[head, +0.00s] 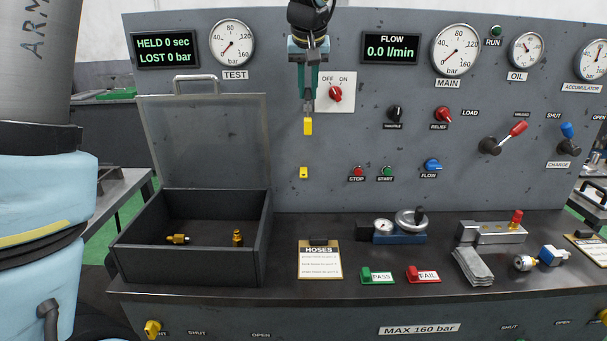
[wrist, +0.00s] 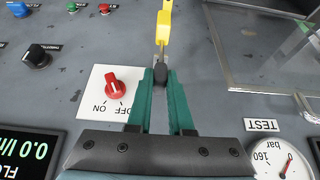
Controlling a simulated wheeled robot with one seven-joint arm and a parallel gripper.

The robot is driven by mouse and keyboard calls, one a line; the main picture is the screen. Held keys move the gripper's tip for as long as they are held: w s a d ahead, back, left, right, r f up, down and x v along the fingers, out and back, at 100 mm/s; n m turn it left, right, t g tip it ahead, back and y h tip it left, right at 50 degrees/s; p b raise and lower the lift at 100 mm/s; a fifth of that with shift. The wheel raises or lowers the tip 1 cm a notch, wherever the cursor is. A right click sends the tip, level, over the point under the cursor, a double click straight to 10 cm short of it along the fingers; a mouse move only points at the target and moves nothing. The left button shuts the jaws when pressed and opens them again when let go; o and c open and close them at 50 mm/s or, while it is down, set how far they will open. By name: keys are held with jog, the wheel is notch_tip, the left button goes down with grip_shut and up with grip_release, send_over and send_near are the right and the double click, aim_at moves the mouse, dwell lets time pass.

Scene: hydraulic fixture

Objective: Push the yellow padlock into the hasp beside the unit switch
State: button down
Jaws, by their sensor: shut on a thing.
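The yellow padlock (head: 308,126) hangs below my gripper (head: 308,98), against the grey panel in the head view. In the wrist view its yellow body (wrist: 164,28) lies beyond the dark tips of my gripper (wrist: 160,74), with a short grey piece between. My gripper is shut on the padlock. The unit switch (head: 335,93) is a red knob on a white OFF/ON plate, just right of my fingers; the knob (wrist: 114,87) also shows in the wrist view. I cannot make out the hasp; my fingers cover part of the panel beside the plate.
A small yellow block (head: 304,172) sits on the panel below the padlock. An open lidded box (head: 190,270) with brass fittings stands at left, its raised lid (head: 205,140) left of my gripper. STOP and START buttons (head: 372,172) and several knobs are to the right.

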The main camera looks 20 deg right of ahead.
aim_at(308, 111)
jog(key=shift+f+b, duration=0.9)
jog(key=shift+f, duration=0.3)
dwell(0.5)
jog(key=c, duration=0.7)
grip_release()
jog(key=shift+c, duration=0.2)
